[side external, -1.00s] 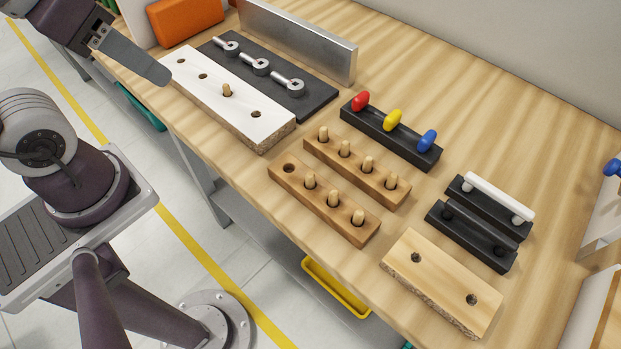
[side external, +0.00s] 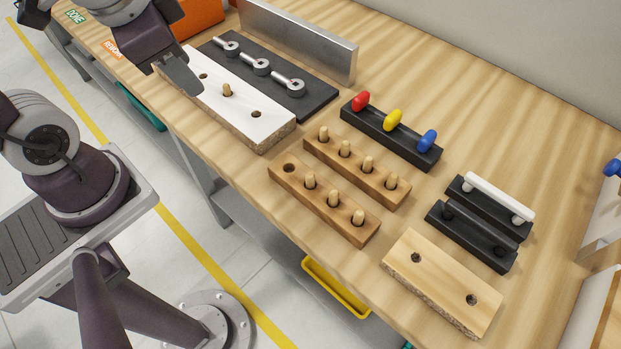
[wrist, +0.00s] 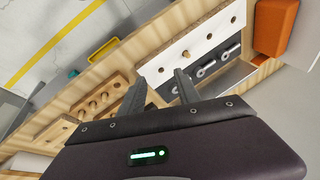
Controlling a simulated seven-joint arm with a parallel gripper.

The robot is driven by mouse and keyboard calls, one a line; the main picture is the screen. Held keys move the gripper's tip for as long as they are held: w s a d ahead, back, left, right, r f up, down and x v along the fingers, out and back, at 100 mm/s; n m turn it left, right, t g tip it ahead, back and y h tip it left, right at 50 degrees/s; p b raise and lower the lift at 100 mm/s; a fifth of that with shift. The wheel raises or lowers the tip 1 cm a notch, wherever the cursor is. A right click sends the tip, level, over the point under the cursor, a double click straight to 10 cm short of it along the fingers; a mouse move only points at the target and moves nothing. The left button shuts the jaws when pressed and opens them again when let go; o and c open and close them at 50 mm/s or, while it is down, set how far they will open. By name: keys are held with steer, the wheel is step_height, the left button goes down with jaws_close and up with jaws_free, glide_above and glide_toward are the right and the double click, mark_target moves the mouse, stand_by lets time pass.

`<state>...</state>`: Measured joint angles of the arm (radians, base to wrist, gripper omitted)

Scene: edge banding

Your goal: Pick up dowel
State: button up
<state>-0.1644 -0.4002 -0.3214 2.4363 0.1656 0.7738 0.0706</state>
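Two wooden racks hold upright light dowels. The front rack (side external: 296,184) has three dowels (side external: 334,201) and an empty hole at its left end. The rear rack (side external: 356,170) holds several dowels (side external: 345,149). Another dowel (side external: 227,90) stands in a hole of the white board (side external: 245,113); it also shows in the wrist view (wrist: 186,54). My gripper (wrist: 160,90) has its two fingers apart with nothing between them. In the side view my gripper (side external: 190,82) is over the left end of the white board, hiding part of it, left of the board's dowel.
A black mat (side external: 318,101) with metal fittings lies behind the white board, before a metal upright plate (side external: 300,45). A black holder with red, yellow and blue knobs (side external: 393,119), black blocks (side external: 470,235) and a two-hole wooden board (side external: 440,285) stand to the right.

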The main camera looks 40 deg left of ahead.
steer(key=w+d+f+m+g+h, duration=0.1)
steer(key=w+d+f+m+g, duration=0.1)
steer(key=w+d+f+m, duration=0.35)
steer(key=m+h, duration=0.5)
steer(key=h, duration=0.1)
glide_above(308, 174)
steer(key=a, duration=0.2)
steer(key=shift+g, duration=0.3)
step_height(308, 174, down, 4)
steer(key=shift+s+f, duration=0.15)
steer(key=shift+f, duration=0.1)
steer(key=x, duration=0.5)
steer(key=shift+s+f, duration=0.15)
steer(key=shift+f, duration=0.35)
steer(key=shift+a, duration=0.1)
jaws_close()
